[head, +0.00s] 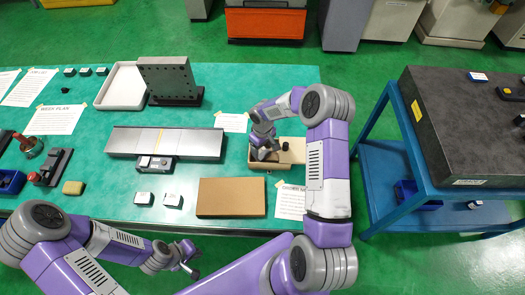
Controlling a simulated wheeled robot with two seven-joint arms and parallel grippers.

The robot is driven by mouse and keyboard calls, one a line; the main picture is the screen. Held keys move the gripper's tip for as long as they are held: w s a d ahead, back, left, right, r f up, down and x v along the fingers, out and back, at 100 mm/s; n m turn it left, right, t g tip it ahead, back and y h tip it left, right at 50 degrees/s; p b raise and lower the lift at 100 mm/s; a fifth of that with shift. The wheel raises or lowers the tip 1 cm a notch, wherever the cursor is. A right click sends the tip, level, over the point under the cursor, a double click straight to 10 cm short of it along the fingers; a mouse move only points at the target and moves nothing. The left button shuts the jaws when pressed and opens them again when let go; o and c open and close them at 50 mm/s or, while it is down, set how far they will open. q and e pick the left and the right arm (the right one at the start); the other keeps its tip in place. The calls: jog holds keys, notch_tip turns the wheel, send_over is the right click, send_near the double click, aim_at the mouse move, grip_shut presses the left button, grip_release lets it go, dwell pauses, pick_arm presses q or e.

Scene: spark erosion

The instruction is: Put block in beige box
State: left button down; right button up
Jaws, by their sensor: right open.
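A beige box (291,163) with low walls stands on the green table, right of centre in the head view. My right gripper (262,154) reaches down over the left part of this box, open. A small dark knob-like thing (285,146) shows in the box beside it; the gripper hides some of the inside. Two small white-and-black blocks (143,198) (173,201) lie at the table's front, and a yellowish block (73,187) lies further left. I cannot tell which block the task names. My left gripper (190,261) is low at the front, open and apparently empty.
A long grey plate device (166,143), an upright dark plate (168,79) and a white tray (123,86) stand to the left. A blue cart with a dark slab (465,125) stands at right.

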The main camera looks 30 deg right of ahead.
aim_at(262, 153)
notch_tip(262, 153, up, 9)
jog(key=shift+f, duration=0.2)
dwell(0.5)
